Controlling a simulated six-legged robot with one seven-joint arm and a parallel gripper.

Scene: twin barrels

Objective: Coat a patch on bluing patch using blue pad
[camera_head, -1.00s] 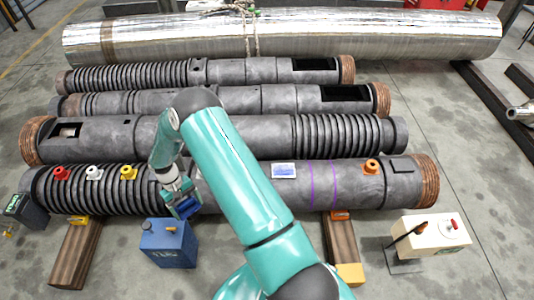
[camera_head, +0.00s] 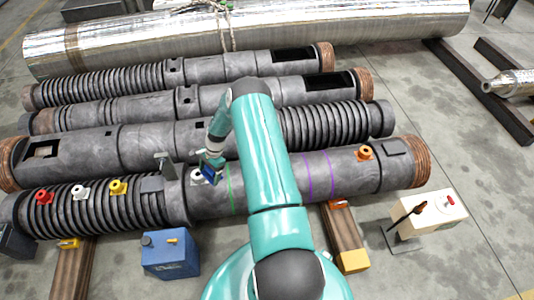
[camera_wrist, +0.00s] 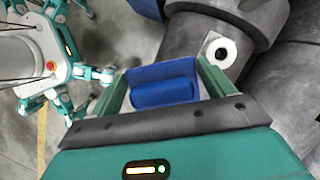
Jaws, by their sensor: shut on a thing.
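My gripper (camera_head: 211,167) is shut on the blue pad (camera_wrist: 162,86), which sits between the green fingers in the wrist view. In the head view the gripper is above the front barrel (camera_head: 265,181), left of my forearm and close to the white fitting (camera_head: 197,176). The pad is held apart from the barrel as far as I can tell. The bluing patch does not show now; my arm covers the part of the front barrel between the green ring line (camera_head: 229,187) and the purple ring lines (camera_head: 308,175).
The white fitting also shows in the wrist view (camera_wrist: 220,51). Red (camera_head: 44,197), yellow (camera_head: 118,187) and orange (camera_head: 364,153) fittings stand on the front barrel. A blue can (camera_head: 170,257) and a cream box (camera_head: 425,219) stand in front. More barrels lie behind.

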